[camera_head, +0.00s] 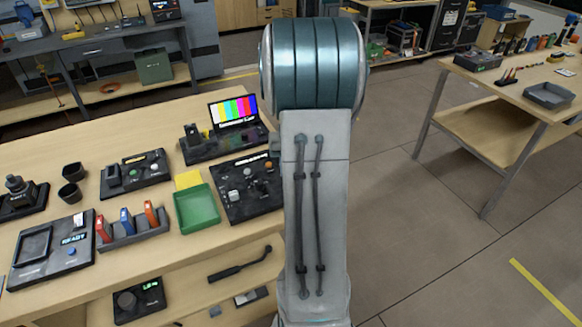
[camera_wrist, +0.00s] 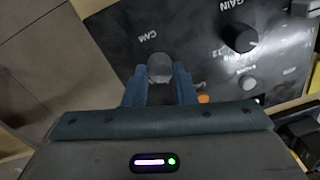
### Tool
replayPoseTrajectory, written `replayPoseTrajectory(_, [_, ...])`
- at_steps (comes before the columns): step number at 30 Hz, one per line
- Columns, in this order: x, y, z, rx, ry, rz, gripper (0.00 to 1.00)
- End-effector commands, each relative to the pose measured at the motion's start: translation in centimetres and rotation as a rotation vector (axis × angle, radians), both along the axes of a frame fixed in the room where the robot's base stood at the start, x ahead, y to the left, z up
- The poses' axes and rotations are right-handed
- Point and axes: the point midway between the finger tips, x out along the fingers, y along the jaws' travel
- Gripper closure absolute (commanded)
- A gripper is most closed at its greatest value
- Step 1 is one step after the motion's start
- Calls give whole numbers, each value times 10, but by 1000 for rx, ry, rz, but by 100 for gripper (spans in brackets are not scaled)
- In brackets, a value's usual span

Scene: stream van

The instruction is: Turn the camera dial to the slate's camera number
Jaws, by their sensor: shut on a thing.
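The camera dial (camera_wrist: 159,66) is a grey round knob under the label "CAM" on a black panel (camera_wrist: 112,28) in the wrist view. My gripper (camera_wrist: 159,76) is shut on it, with one blue-grey finger on each side. The number marks near the dial are partly covered by my fingers, so its setting cannot be read. In the head view my arm hides the gripper; a black control panel (camera_head: 236,208) stands beside the arm. I cannot make out a slate or its number in either view.
A larger black "GAIN" knob (camera_wrist: 238,36) and a small grey knob (camera_wrist: 248,82) are to the right of the dial. In the head view, a green tray (camera_head: 197,208), a colour-bar screen (camera_head: 233,110) and a rack of coloured cards (camera_head: 133,238) stand on the bench.

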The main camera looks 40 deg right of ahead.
Motion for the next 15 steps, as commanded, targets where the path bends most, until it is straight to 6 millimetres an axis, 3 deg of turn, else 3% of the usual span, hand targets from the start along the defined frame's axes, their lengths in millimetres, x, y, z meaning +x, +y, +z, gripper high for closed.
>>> replayPoseTrajectory(15, [-1, 0, -1, 0, 2, -173, 99])
